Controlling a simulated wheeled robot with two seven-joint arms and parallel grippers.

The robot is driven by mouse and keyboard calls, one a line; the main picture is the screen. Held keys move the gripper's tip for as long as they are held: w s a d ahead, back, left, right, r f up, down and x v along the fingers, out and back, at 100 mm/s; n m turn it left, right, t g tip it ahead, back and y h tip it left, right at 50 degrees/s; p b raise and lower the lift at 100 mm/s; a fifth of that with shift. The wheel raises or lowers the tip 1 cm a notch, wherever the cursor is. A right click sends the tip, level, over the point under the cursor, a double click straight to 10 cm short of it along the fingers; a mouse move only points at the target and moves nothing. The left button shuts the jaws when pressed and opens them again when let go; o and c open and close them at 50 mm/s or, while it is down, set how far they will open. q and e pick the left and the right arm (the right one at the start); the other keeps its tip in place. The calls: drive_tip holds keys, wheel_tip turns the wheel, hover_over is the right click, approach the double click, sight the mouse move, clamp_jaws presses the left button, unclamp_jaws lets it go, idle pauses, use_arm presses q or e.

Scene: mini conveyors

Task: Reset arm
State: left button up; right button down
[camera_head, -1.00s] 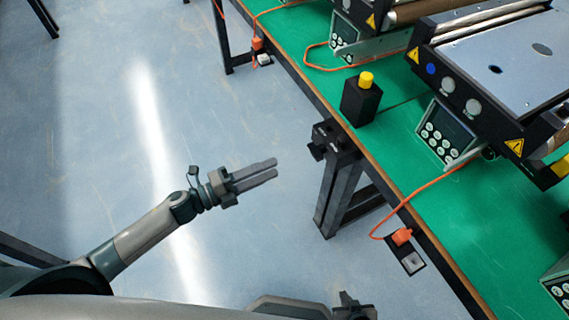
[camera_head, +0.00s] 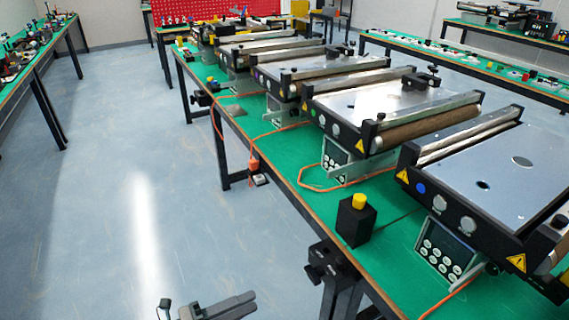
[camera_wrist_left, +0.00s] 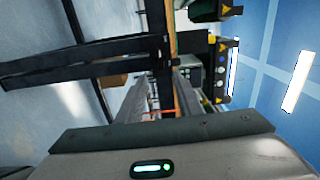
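My left gripper (camera_head: 250,304) shows at the bottom edge of the head view, over the floor and left of the green-topped table (camera_head: 405,235). Most of its arm is cut off below the frame. In the left wrist view its two grey fingers (camera_wrist_left: 160,98) stand apart with a gap between them. Nothing is held between them. My right gripper is not in view.
Several mini conveyors (camera_head: 390,97) stand in a row on the table. A black box with a yellow button (camera_head: 356,220) sits near its left edge. An orange cable (camera_head: 325,188) lies on the top. The blue floor (camera_head: 95,220) at left is clear.

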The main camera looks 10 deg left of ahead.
use_arm(q)
drive_tip(key=s+a+f+n+t+y, duration=0.1)
drive_tip(key=a+f+n+y, duration=0.1)
drive_tip(key=f+n+y, duration=0.35)
drive_tip(key=a+f+n+y, duration=0.2)
drive_tip(key=f+n, duration=0.4)
drive_tip(key=f, duration=0.4)
drive_tip(key=s+a+f+n+t+y, duration=0.1)
drive_tip(key=a+f+n+y, duration=0.15)
drive_tip(key=f+n, duration=0.45)
drive_tip(key=s+d+f+n+g+y, duration=0.3)
drive_tip(key=s+f+n+g, duration=0.3)
drive_tip(key=s+f, duration=1.2)
drive_tip(key=shift+d+f+n+g, duration=0.35)
drive_tip(key=shift+d+n, duration=0.25)
drive_tip(key=shift+n, duration=0.25)
